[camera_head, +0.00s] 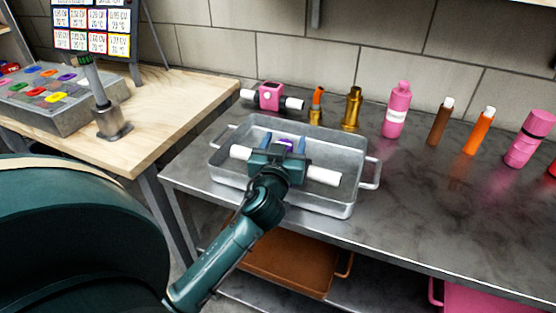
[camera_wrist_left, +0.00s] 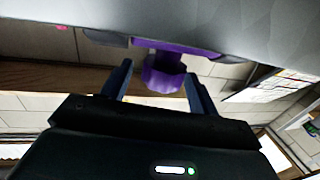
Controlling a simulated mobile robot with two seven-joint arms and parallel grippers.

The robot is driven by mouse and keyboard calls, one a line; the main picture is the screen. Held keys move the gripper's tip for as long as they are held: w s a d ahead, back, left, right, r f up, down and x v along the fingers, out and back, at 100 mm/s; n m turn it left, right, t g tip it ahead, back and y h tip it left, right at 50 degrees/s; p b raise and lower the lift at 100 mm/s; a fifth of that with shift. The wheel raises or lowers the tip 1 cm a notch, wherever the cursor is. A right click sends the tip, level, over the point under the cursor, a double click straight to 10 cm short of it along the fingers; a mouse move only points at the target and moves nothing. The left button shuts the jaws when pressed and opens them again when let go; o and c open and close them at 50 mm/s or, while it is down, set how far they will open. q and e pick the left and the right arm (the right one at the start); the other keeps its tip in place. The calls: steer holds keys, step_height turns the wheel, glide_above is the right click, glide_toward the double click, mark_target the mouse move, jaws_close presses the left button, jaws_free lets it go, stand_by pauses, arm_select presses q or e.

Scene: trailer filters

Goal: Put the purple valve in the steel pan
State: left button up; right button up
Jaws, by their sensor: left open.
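The steel pan (camera_head: 338,207) stands on the metal table, with a handle at each end. My left gripper (camera_head: 283,142) is over the pan, its blue fingers open and pointing away from me. A small part of the purple valve (camera_head: 286,144) shows between the fingers; my gripper hides most of it. White cylinder ends (camera_head: 323,176) stick out on both sides, within the pan's outline, and look like the valve's. In the left wrist view the purple knob (camera_wrist_left: 163,72) is between the two fingertips, with no clear contact. Whether the valve touches the pan floor I cannot tell.
A pink valve (camera_head: 270,97) with white ends stands behind the pan. Several bottles, including a pink one (camera_head: 397,110) and an orange one (camera_head: 479,132), stand along the wall. A wooden table (camera_head: 170,105) is at left. The metal table (camera_head: 430,200) is clear right of the pan.

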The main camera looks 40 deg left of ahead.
arm_select(q)
steer(key=b+v, duration=0.1)
steer(key=v, duration=0.9)
arm_select(e)
steer(key=shift+d+r+t, duration=0.15)
steer(key=shift+d+t, duration=0.05)
steer(key=shift+t, duration=0.2)
arm_select(q)
steer(key=shift+r, duration=0.15)
arm_select(e)
steer(key=shift+s, duration=0.1)
